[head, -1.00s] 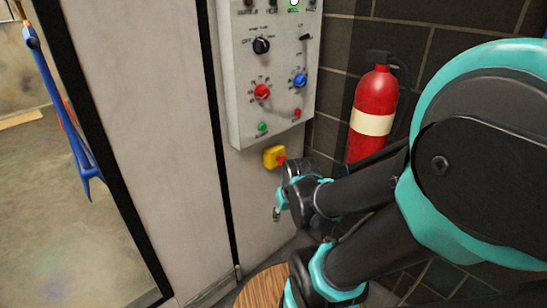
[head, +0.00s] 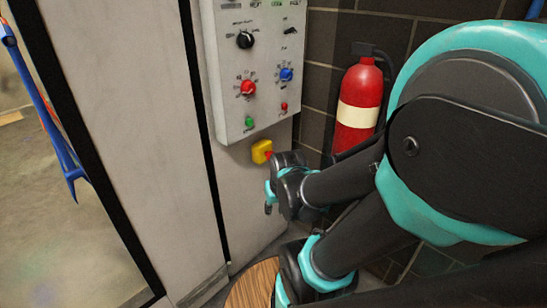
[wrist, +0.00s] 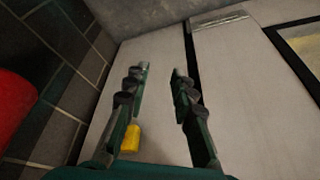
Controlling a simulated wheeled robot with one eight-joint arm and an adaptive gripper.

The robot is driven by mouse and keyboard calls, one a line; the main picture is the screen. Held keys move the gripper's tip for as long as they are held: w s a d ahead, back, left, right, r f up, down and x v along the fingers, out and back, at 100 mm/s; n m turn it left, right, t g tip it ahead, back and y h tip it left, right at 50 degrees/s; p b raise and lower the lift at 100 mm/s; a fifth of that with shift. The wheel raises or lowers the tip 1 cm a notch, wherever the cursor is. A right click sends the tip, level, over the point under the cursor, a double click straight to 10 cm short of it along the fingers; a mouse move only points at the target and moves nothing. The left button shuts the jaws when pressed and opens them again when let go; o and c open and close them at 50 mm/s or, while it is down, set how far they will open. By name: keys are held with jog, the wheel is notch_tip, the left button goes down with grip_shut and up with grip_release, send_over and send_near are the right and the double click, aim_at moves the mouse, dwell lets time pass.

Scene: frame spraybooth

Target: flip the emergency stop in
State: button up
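The emergency stop is a small yellow box (head: 259,152) with a red button (head: 268,155) on its right side. It is mounted on the pale wall just below the control panel. In the wrist view the yellow box (wrist: 131,138) shows low, beside the left finger and partly hidden by it; the red button cannot be made out there. My gripper (wrist: 160,71) is open, with nothing between its fingers. In the head view my gripper (head: 268,207) is small, partly hidden by my wrist, and just below the yellow box. I cannot tell whether they touch.
A grey control panel (head: 230,100) with knobs and small buttons hangs above. A red fire extinguisher (head: 359,98) is on the dark tiled wall to the right, close to my arm. A round wooden top (head: 250,288) stands below. A blue frame (head: 45,105) hangs at left.

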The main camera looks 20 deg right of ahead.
jog(key=w+m, duration=0.2)
jog(key=w+d+r+m, duration=0.1)
jog(key=w+m, duration=0.1)
jog(key=m, duration=0.1)
jog(key=w+m+y, duration=0.1)
jog(key=w+m, duration=0.1)
jog(key=shift+w+d+r+m, duration=0.2)
jog(key=shift+r+m, duration=0.1)
jog(key=shift+r, duration=0.1)
grip_shut()
jog(key=w+d+r+m+t+y, duration=0.2)
jog(key=w+d+m+t+y, duration=0.1)
jog(key=w+d+m, duration=1.2)
jog(key=w+m, duration=0.1)
jog(key=m, duration=0.6)
jog(key=shift+w+r+t, duration=0.15)
jog(key=shift+w+t, duration=0.15)
jog(key=shift+w, duration=0.05)
